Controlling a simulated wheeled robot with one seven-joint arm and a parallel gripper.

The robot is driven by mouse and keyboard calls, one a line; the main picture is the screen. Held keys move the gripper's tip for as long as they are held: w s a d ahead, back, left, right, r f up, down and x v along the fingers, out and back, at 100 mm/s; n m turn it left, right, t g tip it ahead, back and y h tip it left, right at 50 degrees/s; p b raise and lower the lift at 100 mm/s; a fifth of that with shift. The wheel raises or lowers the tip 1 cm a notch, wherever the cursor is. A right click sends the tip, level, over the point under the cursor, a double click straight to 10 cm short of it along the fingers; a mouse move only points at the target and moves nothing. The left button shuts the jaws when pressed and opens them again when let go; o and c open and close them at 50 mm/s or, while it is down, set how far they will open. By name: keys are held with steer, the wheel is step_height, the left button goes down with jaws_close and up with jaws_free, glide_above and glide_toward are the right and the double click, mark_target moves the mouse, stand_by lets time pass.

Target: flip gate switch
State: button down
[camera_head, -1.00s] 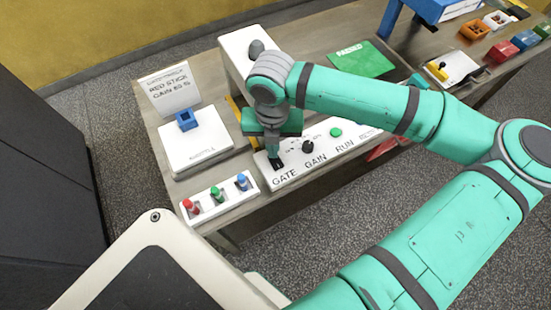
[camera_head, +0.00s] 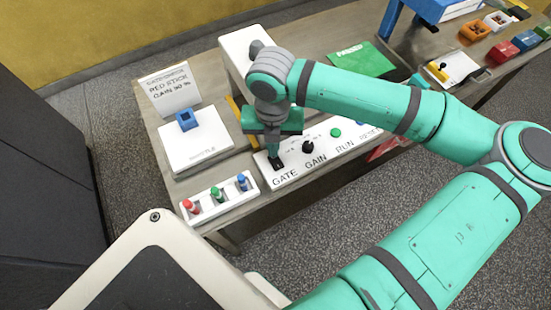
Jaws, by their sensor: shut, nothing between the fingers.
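The white control panel (camera_head: 293,178) lies along the table's front edge, with the labels GATE, GAIN, RUN and RESET. The gate switch (camera_head: 277,163) is a small dark part above the GATE label, mostly covered by my fingertips. My gripper (camera_head: 275,158) points down over it, shut with nothing held. I cannot tell whether the fingertips touch the switch. The black gain knob (camera_head: 308,147) stands just right of my gripper, and the green run button (camera_head: 335,132) is further right.
A white rack (camera_head: 220,201) with red, green and blue sticks stands left of the panel. Behind it are a white plate (camera_head: 196,150) with a blue holder (camera_head: 187,121) and a sign card (camera_head: 167,88). A green mat (camera_head: 362,58) and colored bins (camera_head: 525,40) lie to the right.

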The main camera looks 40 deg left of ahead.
steer(key=shift+r, duration=2.75)
